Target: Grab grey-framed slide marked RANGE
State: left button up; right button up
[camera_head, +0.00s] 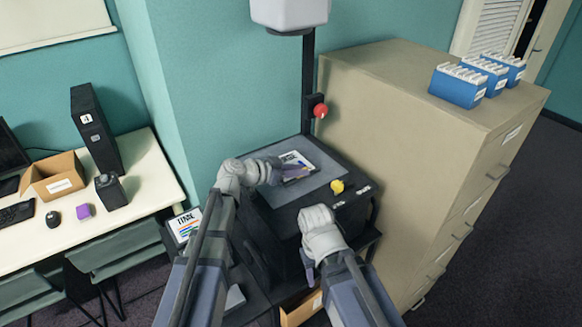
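A slide (299,159) with a pale sheet and dark markings lies on the flat stage of a dark overhead projector (262,221). Its lettering and frame colour are too small to read. My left gripper (293,175) reaches in from the left over this slide's near edge; whether its fingers are apart or touch the slide is unclear. Another slide (186,224), white with coloured bars and a title resembling TIME, sits lower left, beside my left arm. My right gripper (310,268) points down in front of the projector, its fingers mostly hidden by its wrist. I cannot make out the word RANGE.
The projector has a post with a red knob (320,111), a light head (290,12) and a yellow knob (337,187). A beige cabinet (400,80) with blue file boxes (457,89) stands close right. A desk (120,222) is left. An open box (301,309) sits below.

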pick_arm(q)
grip_shut()
dwell(1.0)
